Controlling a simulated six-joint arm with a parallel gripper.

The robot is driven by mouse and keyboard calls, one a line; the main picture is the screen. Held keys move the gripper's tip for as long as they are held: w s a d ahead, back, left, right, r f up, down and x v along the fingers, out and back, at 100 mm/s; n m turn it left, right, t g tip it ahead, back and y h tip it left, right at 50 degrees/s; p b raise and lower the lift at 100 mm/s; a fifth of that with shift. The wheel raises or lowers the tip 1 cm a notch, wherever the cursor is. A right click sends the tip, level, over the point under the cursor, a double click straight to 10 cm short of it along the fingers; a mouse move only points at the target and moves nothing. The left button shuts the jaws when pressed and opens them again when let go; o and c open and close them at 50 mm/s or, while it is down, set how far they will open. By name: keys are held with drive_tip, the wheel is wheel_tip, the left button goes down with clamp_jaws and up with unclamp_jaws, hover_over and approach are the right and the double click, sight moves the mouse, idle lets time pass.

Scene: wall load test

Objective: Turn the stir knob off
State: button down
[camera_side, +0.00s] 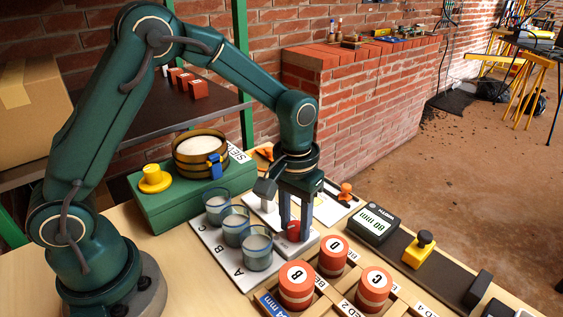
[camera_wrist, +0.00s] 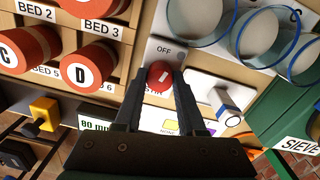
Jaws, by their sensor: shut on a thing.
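The stir knob (camera_wrist: 160,76) is red with a short white line that lies slanted. It sits on a pale control box (camera_wrist: 166,50) marked OFF, with a second label partly hidden by my gripper. My gripper (camera_wrist: 159,84) points down at the box, with one finger on each side of the knob, shut on it. In the side view the red knob (camera_side: 293,231) shows between the dark fingers of my gripper (camera_side: 294,236), low over the box (camera_side: 300,248). Whether the line points at OFF I cannot tell.
Glass beakers marked A, B and C (camera_side: 257,247) stand on a white plate close left. Orange lettered cylinders (camera_side: 297,285) sit in a wooden rack in front.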

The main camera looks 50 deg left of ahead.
sight(295, 225)
drive_tip(key=shift+s+n, duration=0.1)
drive_tip(key=shift+n, duration=1.5)
drive_tip(key=c, duration=0.5)
unclamp_jaws()
drive_tip(key=shift+r, duration=2.6)
